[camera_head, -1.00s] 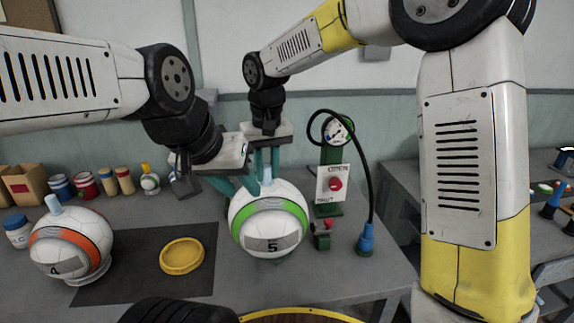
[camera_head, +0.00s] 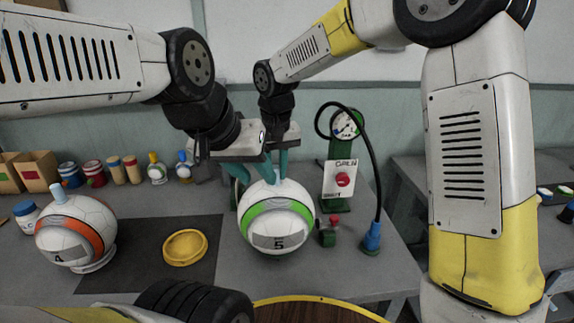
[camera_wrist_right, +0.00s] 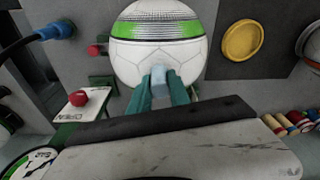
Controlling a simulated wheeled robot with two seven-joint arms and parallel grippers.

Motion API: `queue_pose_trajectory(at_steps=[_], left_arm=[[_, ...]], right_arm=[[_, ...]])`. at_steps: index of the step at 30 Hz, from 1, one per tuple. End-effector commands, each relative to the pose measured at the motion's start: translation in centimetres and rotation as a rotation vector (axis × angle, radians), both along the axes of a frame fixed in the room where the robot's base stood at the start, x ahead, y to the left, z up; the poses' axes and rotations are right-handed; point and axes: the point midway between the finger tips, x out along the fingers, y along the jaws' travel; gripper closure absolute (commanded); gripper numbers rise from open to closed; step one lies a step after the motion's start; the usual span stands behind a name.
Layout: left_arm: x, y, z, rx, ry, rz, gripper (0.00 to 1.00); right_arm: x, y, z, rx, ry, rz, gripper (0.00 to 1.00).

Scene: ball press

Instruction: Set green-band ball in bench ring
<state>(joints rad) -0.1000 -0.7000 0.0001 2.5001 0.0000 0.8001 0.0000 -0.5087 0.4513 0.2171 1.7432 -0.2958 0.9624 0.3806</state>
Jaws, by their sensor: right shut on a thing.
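The green-band ball (camera_head: 278,222), white and marked 5, is at the middle of the bench. It also shows in the right wrist view (camera_wrist_right: 158,50). My right gripper (camera_wrist_right: 163,90) is shut on the pale blue stem (camera_wrist_right: 160,77) on top of the ball. My left gripper (camera_head: 254,172) hangs just above and behind the ball's upper left, overlapping the right gripper in the head view. Its fingertips are partly hidden, so its opening is unclear. The ball's underside is hidden; I cannot tell what it rests on.
An orange-band ball (camera_head: 75,232) marked 4 sits on a white ring (camera_head: 97,262) at left. A yellow dish (camera_head: 185,247) lies on a dark mat (camera_head: 130,285). A gauge stand (camera_head: 338,185) with a black hose and blue fitting (camera_head: 371,238) stands right of the green-band ball.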

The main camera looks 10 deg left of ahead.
Motion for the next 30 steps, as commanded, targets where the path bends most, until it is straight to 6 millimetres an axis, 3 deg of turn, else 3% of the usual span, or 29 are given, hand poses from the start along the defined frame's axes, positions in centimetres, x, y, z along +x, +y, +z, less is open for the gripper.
queue_pose_trajectory(at_steps=[11, 12, 15, 25, 30], left_arm=[[0.0, 0.0, 0.0, 0.000, 0.000, 0.000, 0.64], [0.0, 0.0, 0.0, 0.000, 0.000, 0.000, 0.64], [0.0, 0.0, 0.0, 0.000, 0.000, 0.000, 0.64], [0.0, 0.0, 0.0, 0.000, 0.000, 0.000, 0.64], [0.0, 0.0, 0.0, 0.000, 0.000, 0.000, 0.64]], right_arm=[[0.0, 0.0, -0.6, 0.000, 0.000, 0.000, 1.00], [0.0, 0.0, -0.6, 0.000, 0.001, 0.000, 0.69], [0.0, 0.0, -0.6, 0.000, 0.001, 0.000, 0.55], [0.0, 0.0, -0.3, 0.000, 0.000, 0.000, 0.55], [0.0, -0.1, 1.8, 0.002, -0.004, 0.000, 0.55]])
